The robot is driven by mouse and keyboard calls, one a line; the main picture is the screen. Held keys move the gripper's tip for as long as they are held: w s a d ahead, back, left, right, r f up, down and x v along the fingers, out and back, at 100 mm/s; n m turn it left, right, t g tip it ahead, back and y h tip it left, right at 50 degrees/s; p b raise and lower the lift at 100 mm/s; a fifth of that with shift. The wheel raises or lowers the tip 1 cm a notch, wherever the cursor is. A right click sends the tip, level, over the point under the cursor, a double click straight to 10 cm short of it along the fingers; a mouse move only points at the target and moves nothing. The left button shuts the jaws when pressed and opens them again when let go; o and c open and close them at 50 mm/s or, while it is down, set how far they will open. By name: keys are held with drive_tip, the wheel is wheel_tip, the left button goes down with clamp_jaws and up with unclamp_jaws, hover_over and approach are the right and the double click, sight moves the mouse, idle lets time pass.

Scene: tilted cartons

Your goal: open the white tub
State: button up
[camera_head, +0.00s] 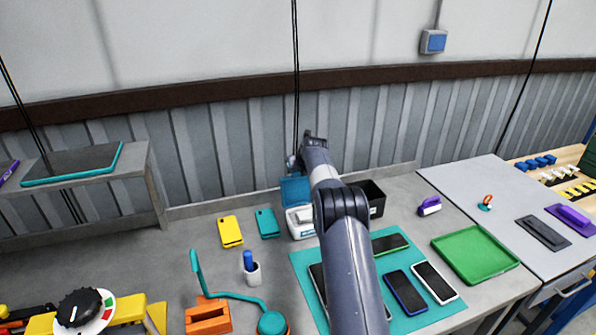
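The white tub (300,222) stands on the grey bench near the wall, left of my arm, which hides part of its right side. What lies inside is too small to tell. My gripper (293,163) is above and behind the raised lid, close to the wall. It is small and partly hidden by my arm, so its fingers cannot be made out.
A black bin (375,199) stands right of my arm. Yellow (230,231) and teal (267,223) phone cases lie left of the tub. Phones lie on a teal mat (303,262) in front. A green tray (475,254) is at right; a raised shelf (150,180) is at left.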

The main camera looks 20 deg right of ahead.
drive_tip(key=shift+w+a+r, duration=0.1)
drive_tip(key=shift+w+r, duration=0.05)
drive_tip(key=shift+r, duration=0.2)
idle(0.3)
drive_tip(key=o, duration=1)
drive_tip(key=shift+o, duration=0.9)
drive_tip(key=shift+a, duration=0.1)
drive_tip(key=shift+o, duration=1.1)
drive_tip(key=shift+f, duration=0.15)
drive_tip(key=shift+s+d, duration=0.2)
drive_tip(key=shift+s, duration=0.05)
drive_tip(key=b+v, duration=0.4)
drive_tip(key=v, duration=0.6)
drive_tip(key=shift+r, duration=0.35)
drive_tip(key=shift+s+a, duration=0.1)
drive_tip(key=shift+a, duration=0.05)
